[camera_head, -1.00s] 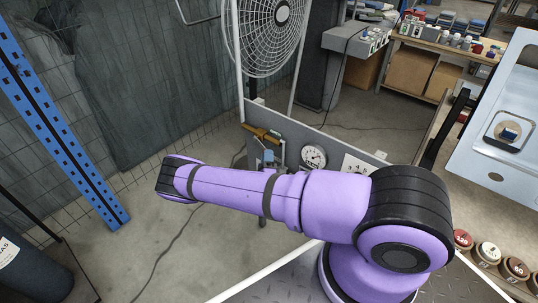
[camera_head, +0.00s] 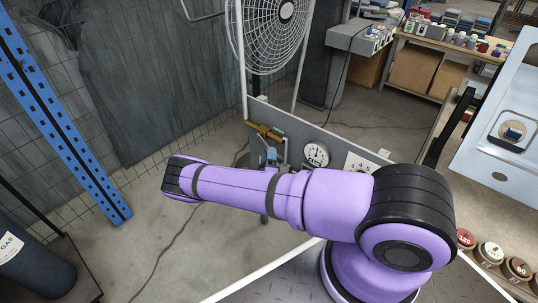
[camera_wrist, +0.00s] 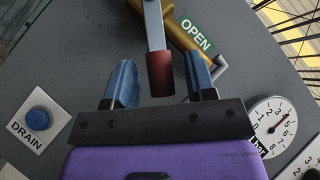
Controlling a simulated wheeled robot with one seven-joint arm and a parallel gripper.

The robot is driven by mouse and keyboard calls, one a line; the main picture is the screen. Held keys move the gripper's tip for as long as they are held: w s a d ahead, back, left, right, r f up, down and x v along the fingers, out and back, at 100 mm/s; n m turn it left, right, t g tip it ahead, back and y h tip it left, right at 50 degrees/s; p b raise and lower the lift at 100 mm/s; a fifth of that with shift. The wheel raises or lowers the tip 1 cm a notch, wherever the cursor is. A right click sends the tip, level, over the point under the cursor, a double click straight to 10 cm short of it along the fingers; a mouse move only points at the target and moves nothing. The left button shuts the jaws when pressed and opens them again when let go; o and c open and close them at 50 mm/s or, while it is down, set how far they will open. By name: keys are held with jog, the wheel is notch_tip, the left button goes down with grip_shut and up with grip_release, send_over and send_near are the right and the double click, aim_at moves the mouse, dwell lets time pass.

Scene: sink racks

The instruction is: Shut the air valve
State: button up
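The air valve is a brass body on a grey panel; it shows in the head view (camera_head: 264,131) and in the wrist view (camera_wrist: 189,45). Its silver lever (camera_wrist: 154,28) ends in a dark red grip (camera_wrist: 160,74). A green OPEN label (camera_wrist: 197,37) sits just right of the lever. My gripper (camera_wrist: 162,84) has two blue fingers, spread apart. The red grip lies between them in the picture, with a gap on each side; I cannot tell its exact depth. In the head view my purple arm crosses before the panel and hides part of it.
A blue DRAIN button (camera_wrist: 38,119) is at the panel's left in the wrist view, a round gauge (camera_wrist: 270,125) at the right. In the head view, a wire fan (camera_head: 270,35) stands behind the panel, a gas cylinder (camera_head: 35,265) at lower left.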

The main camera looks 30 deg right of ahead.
jog(key=v, duration=1)
jog(key=shift+s+a+f, duration=0.2)
jog(key=shift+s, duration=0.1)
